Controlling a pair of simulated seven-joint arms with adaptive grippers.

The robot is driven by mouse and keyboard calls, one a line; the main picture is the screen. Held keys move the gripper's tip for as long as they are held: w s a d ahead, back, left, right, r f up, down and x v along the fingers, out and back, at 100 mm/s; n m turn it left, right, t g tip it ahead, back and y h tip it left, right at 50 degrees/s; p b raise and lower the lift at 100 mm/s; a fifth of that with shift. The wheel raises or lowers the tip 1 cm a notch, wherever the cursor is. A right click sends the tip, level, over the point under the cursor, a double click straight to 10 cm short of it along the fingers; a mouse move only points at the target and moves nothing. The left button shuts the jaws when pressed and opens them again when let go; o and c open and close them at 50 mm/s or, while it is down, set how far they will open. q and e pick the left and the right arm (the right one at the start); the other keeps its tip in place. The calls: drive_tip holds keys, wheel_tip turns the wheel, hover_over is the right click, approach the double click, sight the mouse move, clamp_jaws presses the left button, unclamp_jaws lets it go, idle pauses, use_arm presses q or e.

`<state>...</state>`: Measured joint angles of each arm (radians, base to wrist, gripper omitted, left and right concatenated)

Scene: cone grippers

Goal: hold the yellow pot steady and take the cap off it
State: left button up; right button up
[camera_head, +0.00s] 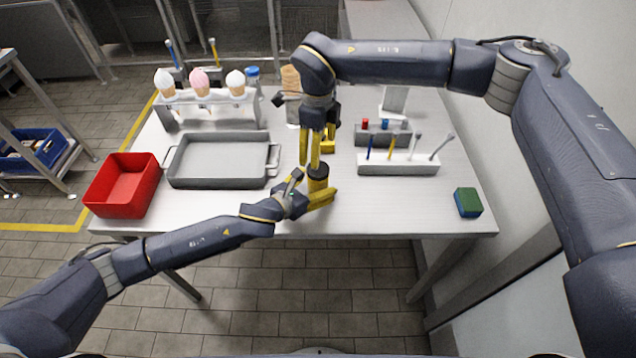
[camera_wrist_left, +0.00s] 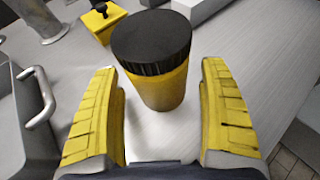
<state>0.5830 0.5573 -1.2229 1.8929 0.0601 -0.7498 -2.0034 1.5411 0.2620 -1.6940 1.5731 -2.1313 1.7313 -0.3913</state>
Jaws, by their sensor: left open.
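The yellow pot (camera_head: 317,184) stands upright near the front middle of the table, with its ribbed black cap (camera_head: 318,170) on top. In the left wrist view the pot (camera_wrist_left: 160,92) and cap (camera_wrist_left: 151,42) show clearly, just beyond and between the fingertips. My left gripper (camera_head: 317,186) is open, its fingers on either side of the pot's near side, with gaps showing between fingers and pot (camera_wrist_left: 160,85). My right gripper (camera_head: 309,165) points down from above, close over the cap, its two fingers apart. It is not touching the cap in the left wrist view.
A grey tray (camera_head: 222,185) and a red bin (camera_head: 103,188) lie to the left. A cone rack (camera_head: 213,98) stands behind. A white holder with tools (camera_head: 398,168) and a green-blue block (camera_head: 467,202) are to the right. A yellow block (camera_wrist_left: 103,20) sits behind the pot.

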use_arm(q)
drive_tip(key=shift+x, duration=0.9)
